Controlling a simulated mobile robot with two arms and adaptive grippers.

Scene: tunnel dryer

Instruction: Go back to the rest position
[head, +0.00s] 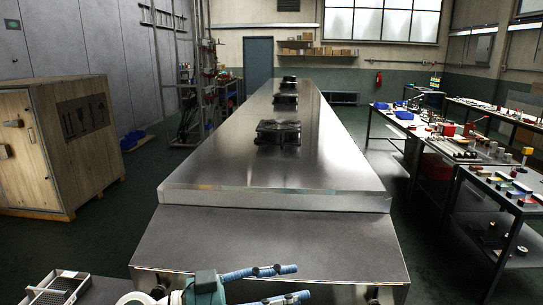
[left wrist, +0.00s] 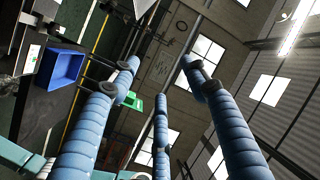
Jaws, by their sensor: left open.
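My left gripper (head: 300,282) is at the bottom of the head view, in front of the near end of the long steel tunnel dryer (head: 275,165). Its blue ribbed fingers point to the right and stand apart with nothing between them. In the left wrist view the same gripper (left wrist: 160,75) shows three spread blue fingers, open and empty, with the hall behind them. My right gripper is in neither view.
A wooden crate (head: 88,145) stands at the left. A perforated metal tray (head: 55,288) is at the bottom left. Workbenches with tools and a blue bin (head: 404,115) line the right. Dark floor is free on both sides of the dryer.

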